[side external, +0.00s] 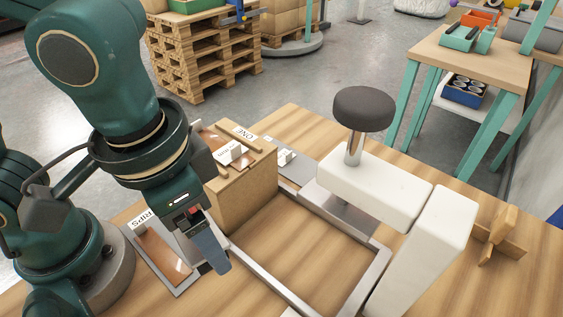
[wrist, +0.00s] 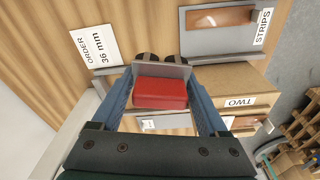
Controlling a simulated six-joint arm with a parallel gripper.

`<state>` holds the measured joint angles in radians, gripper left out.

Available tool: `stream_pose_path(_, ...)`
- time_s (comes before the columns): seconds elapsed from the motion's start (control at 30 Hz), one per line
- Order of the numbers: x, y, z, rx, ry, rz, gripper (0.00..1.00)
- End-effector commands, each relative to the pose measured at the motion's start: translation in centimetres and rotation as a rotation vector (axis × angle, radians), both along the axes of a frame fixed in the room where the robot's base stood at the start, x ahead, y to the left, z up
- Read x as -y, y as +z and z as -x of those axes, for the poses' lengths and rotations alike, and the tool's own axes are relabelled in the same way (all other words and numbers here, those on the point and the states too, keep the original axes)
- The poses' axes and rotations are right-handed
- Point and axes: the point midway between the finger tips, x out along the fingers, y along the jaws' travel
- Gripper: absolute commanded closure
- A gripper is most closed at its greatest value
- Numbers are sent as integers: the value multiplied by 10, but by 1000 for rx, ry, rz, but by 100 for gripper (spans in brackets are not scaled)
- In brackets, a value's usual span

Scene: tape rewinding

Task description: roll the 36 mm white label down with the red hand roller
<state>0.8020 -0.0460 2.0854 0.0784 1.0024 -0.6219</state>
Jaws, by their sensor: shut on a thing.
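My gripper (side external: 212,262) points down beside the cardboard box (side external: 245,200), on its left in the side view. In the wrist view my gripper (wrist: 162,75) has its two blue fingers shut on the red hand roller (wrist: 160,93). The roller has a red block, a grey plate and dark wheels at its far edge. In the side view the fingers mostly hide it.
An ORDER 36 mm card (wrist: 99,46) lies on the wood table. A STRIPS tray (side external: 160,258) holds a brown strip. A grey frame (side external: 275,285), a white stand with a black round top (side external: 363,108), and a wooden cross piece (side external: 498,236) stand to the right.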

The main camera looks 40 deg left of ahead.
Motion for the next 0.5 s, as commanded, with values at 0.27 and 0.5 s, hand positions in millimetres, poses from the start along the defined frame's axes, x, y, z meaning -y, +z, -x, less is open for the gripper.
stream_pose_path(0.27, -27, 42, -60, 4, -64, 3, 79)
stream_pose_path(0.5, -74, 69, -104, 2, 9, 1, 79)
